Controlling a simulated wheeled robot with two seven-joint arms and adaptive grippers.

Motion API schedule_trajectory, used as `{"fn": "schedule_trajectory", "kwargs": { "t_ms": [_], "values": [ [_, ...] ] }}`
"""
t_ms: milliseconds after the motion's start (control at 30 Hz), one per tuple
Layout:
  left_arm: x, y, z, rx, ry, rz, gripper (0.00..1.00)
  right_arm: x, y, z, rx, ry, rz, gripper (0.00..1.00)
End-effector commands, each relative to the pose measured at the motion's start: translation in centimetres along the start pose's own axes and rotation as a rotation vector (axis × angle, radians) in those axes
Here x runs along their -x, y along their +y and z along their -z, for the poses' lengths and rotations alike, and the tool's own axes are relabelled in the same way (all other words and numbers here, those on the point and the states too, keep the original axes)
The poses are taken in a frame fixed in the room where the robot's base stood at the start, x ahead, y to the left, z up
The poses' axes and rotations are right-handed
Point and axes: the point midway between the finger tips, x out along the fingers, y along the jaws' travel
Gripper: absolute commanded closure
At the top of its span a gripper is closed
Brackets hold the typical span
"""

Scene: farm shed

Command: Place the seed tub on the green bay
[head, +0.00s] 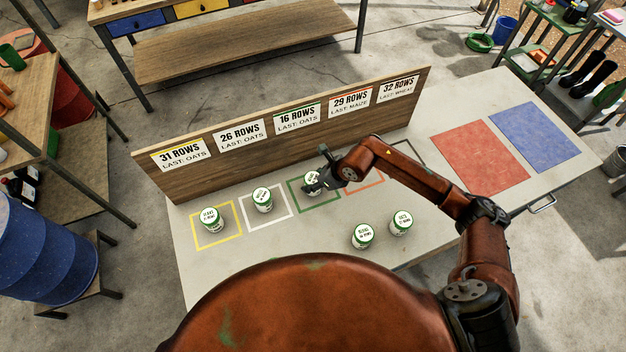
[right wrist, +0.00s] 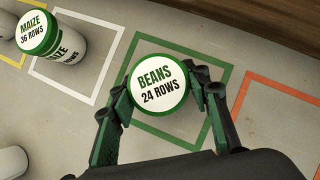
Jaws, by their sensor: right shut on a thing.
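The green bay (head: 318,205) is a green square outline on the bench, third from the left. A white seed tub (head: 311,179) with a green lid is over it. In the right wrist view, the tub (right wrist: 160,86) has a lid reading "BEANS 24 ROWS" and appears inside the green outline (right wrist: 215,62). My right gripper (head: 316,186) is shut on this tub, a finger on each side; in the wrist view the gripper (right wrist: 162,98) partly hides the near edge of the bay. I cannot tell whether the tub's base touches the bench. My left gripper is out of view.
One tub (head: 211,217) stands in the yellow bay, another (head: 262,199) in the white bay. Two loose tubs (head: 362,236) (head: 401,222) stand nearer me. A wooden sign board (head: 225,165) runs behind the bays; the green bay's sign (head: 297,116) reads "16 ROWS LAST: OATS". Red (head: 480,160) and blue (head: 538,136) mats lie right.

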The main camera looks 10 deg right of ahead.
Motion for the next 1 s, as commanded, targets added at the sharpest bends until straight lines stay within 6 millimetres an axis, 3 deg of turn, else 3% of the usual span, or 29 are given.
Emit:
{"fn": "schedule_trajectory", "kwargs": {
  "t_ms": [233, 267, 500, 833, 1000],
  "values": [
    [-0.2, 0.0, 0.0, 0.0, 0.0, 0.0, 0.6, -0.1, 0.0, 0.0, 0.001, -0.002, 0.0, 0.85],
    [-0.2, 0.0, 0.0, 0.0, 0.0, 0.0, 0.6, -0.1, 0.0, 0.1, 0.0, -0.001, 0.0, 0.55],
    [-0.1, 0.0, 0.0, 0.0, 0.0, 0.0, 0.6, -0.1, 0.0, 0.0, 0.0, -0.001, 0.0, 0.39],
    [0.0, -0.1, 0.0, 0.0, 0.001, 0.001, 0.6, 0.2, 0.0, -0.1, 0.001, -0.001, 0.001, 0.39],
    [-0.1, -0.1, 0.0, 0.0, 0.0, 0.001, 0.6, 2.4, -0.1, -0.1, 0.002, -0.002, 0.003, 0.39]
  ]
}}
